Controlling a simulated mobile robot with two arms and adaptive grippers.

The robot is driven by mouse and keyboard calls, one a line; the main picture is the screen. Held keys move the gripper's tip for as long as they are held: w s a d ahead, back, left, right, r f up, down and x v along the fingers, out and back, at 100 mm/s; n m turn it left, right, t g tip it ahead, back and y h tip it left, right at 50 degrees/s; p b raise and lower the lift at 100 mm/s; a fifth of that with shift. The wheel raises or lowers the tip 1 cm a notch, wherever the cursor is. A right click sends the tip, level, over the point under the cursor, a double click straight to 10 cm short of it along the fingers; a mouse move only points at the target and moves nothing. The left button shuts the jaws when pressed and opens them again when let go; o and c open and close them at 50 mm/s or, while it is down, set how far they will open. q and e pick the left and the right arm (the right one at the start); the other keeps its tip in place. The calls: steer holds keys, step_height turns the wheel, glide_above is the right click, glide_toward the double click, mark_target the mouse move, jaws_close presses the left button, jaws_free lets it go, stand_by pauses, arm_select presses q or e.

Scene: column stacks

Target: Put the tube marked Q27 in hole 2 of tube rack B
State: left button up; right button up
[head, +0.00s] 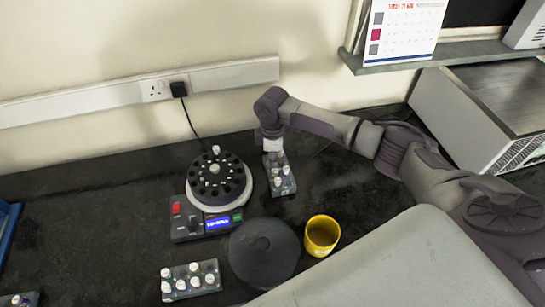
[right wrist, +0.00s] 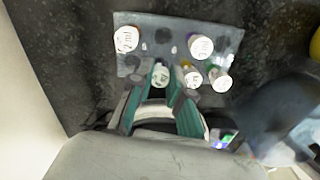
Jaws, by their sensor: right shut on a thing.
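My right gripper (head: 271,147) is over the far end of the back tube rack (head: 290,187). In the right wrist view its teal fingers (right wrist: 160,92) are shut on a white-capped tube (right wrist: 160,75), close to the rack (right wrist: 163,22). I cannot tell whether this tube is still seated in the rack. Its cap marking is too blurred to read, so I cannot tell if it is Q27. Other capped tubes (right wrist: 201,46) stand in that rack. A second rack (head: 208,290) with several capped tubes is at the front. No rack letter is readable. My left gripper is not in view.
A round centrifuge (head: 217,185) with a blue display stands left of the back rack. A dark round lid (head: 265,250) and a yellow mug (head: 322,235) are in front. A blue tray (head: 8,222) is at the far left. A shelf (head: 440,57) overhangs the right.

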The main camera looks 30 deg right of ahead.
steer(key=o, duration=0.8)
steer(key=shift+c, duration=0.2)
steer(key=o, duration=0.3)
steer(key=shift+r+p, duration=3.1)
steer(key=shift+p, duration=0.45)
steer(key=shift+f, duration=0.15)
